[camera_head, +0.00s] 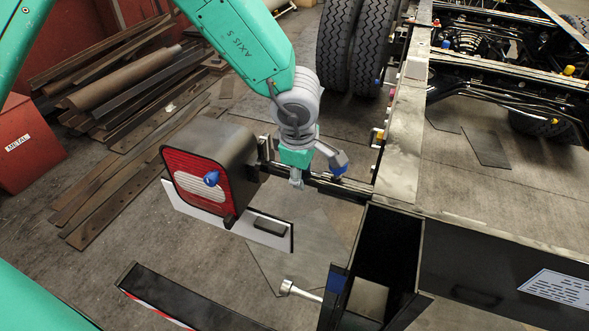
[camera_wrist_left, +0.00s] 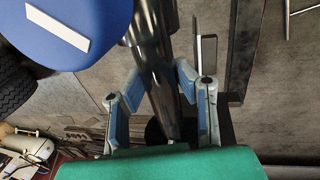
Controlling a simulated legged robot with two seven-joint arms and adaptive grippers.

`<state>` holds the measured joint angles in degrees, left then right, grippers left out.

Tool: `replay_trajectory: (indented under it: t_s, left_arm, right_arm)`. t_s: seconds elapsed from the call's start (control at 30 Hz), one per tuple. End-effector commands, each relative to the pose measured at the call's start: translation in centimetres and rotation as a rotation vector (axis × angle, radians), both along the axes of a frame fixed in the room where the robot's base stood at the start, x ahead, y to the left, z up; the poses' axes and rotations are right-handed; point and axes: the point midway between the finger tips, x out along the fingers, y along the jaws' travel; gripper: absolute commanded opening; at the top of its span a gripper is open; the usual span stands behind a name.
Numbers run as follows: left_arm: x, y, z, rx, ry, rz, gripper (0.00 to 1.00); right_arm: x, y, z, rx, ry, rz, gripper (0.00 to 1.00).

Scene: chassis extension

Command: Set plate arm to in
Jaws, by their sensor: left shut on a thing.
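The plate arm appears to be the dark bar (camera_head: 330,185) that runs left from the chassis frame towards the tail lamp unit (camera_head: 245,160). The lamp has a red and white face, and a pale plate (camera_head: 185,207) with a black edge sits below it. My left gripper (camera_head: 318,174) is at the bar, between the lamp and the chassis. In the left wrist view its fingers lie on both sides of a dark, glossy bar (camera_wrist_left: 158,65), shut on it. The fingers hide part of the bar. My right gripper is not in view.
The chassis rail (camera_head: 405,130) and a black open box section (camera_head: 385,250) stand to the right. Twin tyres (camera_head: 352,45) are behind. A dark bumper-like bar (camera_head: 185,300) lies in front. A large blue round part (camera_wrist_left: 70,30) is close to the wrist camera.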

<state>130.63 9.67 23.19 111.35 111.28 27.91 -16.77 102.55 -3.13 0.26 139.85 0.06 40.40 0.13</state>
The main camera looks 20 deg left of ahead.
Motion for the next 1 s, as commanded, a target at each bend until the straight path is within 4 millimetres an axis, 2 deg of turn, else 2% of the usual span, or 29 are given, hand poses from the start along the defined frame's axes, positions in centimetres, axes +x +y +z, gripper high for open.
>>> replay_trajectory:
  t_s: [0.1, 0.13, 0.17, 0.2, 0.57, 0.73, 1.0]
  left_arm:
    - [0.1, -0.6, 0.1, -0.014, -0.005, -0.006, 0.00]
    - [0.1, -0.6, 0.1, -0.014, -0.005, -0.006, 0.32]
    - [0.1, -0.6, 0.1, -0.014, -0.006, -0.006, 0.42]
    - [0.1, -0.6, 0.1, -0.013, -0.005, -0.006, 0.48]
    - [0.0, -0.2, 0.4, -0.011, -0.005, -0.002, 0.48]
    - [-0.4, -0.3, 2.8, -0.014, -0.007, -0.002, 0.48]
    - [-1.5, -0.6, 8.4, -0.012, -0.006, -0.003, 0.48]
  right_arm:
    - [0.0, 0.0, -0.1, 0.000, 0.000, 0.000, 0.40]
    - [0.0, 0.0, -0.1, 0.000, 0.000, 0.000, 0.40]
    - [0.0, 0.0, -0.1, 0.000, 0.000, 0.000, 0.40]
    - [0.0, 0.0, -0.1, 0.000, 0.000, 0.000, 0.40]
    - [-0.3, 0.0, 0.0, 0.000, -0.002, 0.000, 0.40]
    - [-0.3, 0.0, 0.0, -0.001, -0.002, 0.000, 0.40]
    - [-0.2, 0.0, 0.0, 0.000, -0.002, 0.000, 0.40]
